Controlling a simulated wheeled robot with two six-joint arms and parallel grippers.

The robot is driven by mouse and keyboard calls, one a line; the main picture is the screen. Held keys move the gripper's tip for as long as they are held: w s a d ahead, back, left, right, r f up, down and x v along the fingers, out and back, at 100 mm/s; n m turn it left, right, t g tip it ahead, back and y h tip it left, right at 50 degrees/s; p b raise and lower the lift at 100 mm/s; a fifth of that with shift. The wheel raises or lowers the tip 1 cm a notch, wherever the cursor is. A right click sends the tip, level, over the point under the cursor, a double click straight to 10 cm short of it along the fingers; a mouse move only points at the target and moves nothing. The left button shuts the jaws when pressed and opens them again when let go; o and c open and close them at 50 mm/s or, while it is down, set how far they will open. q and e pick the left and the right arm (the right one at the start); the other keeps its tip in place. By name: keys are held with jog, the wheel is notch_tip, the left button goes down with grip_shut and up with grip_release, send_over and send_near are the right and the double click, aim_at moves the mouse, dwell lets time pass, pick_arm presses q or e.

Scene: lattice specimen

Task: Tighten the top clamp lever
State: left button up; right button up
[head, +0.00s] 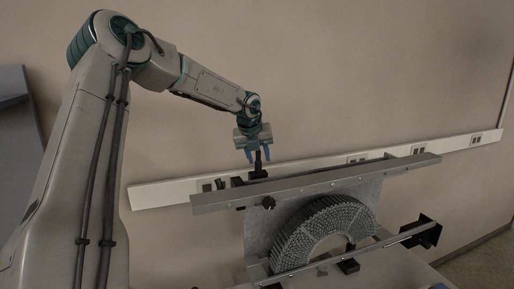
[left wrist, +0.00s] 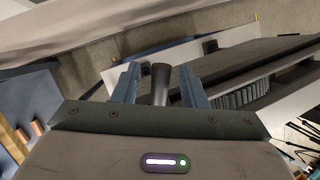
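The top clamp lever (head: 258,160) is a dark upright handle at the left end of the grey top clamp bar (head: 320,181). In the left wrist view the dark lever (left wrist: 160,84) stands between my fingers. My left gripper (head: 257,153) is over the lever from above, with its blue fingers on either side. The left wrist view shows the gripper (left wrist: 158,88) open, with a gap between the lever and each finger. The grey arched lattice specimen (head: 297,230) sits below the top bar in front of a metal plate. My right gripper is not in view.
A lower bar (head: 330,258) crosses in front of the specimen, with a black block (head: 422,233) near its right end. A dark knob (head: 268,203) sits under the top bar. A white wall rail (head: 160,194) with sockets runs behind. A blue-grey panel (head: 14,150) stands at far left.

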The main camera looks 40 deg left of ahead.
pick_arm(q)
grip_shut()
jog(key=shift+w+d+r+m+h+p, duration=0.1)
jog(key=shift+w+d+m+h+p, duration=0.15)
jog(key=shift+m+p, duration=0.5)
jog(key=shift+w+d+m+h, duration=0.15)
jog(key=shift+d+m+h, duration=0.25)
jog(key=shift+m, duration=0.55)
